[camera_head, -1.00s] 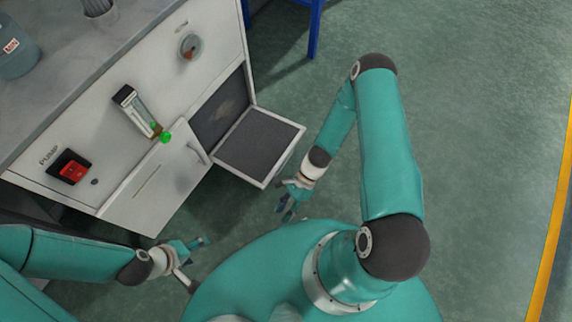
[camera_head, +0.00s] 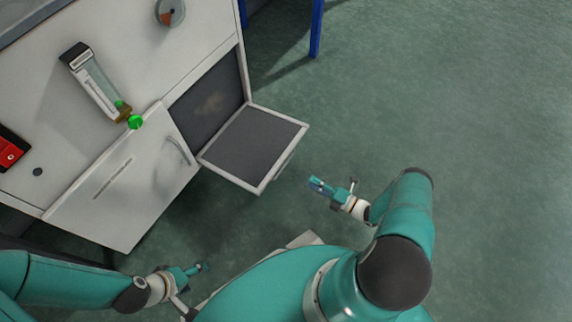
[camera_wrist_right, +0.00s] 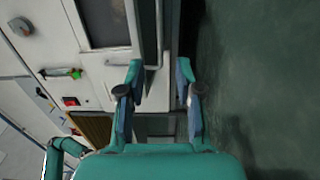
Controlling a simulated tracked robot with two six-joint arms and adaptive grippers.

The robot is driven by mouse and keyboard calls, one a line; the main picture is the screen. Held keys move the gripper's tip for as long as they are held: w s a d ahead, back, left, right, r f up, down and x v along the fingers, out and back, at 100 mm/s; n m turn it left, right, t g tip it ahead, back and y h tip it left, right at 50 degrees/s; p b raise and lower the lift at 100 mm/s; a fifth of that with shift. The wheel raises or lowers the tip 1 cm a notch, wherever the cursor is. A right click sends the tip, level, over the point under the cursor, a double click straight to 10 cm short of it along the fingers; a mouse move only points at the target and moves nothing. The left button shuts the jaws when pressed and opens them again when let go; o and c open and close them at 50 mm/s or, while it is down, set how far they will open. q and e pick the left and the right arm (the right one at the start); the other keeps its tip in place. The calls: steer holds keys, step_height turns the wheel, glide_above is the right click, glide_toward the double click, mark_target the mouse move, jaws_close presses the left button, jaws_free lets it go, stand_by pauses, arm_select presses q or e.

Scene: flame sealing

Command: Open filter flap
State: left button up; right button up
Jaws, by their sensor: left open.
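The filter flap (camera_head: 252,146) is a framed grey panel on the white cabinet's front. It stands swung outward, and the dark filter opening (camera_head: 209,98) beside it is exposed. In the right wrist view the flap (camera_wrist_right: 147,35) appears nearly edge-on, beyond the fingers. My right gripper (camera_head: 318,186) is to the right of the flap, apart from it in the head view. Its fingers (camera_wrist_right: 160,75) are spread with nothing held between them. My left gripper (camera_head: 203,268) is open and empty at the lower left, below the cabinet door.
The white cabinet door (camera_head: 125,190) with a handle sits left of the opening. A flow meter (camera_head: 95,82) with a green knob (camera_head: 135,122), a red switch (camera_head: 10,150) and a round gauge (camera_head: 170,12) are on the panel. A blue leg (camera_head: 317,28) stands behind. The floor at right is clear.

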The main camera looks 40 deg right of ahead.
steer(key=b+x, duration=0.1)
steer(key=x, duration=1.2)
steer(key=shift+w+a, duration=0.2)
steer(key=shift+w, duration=0.05)
jaws_close()
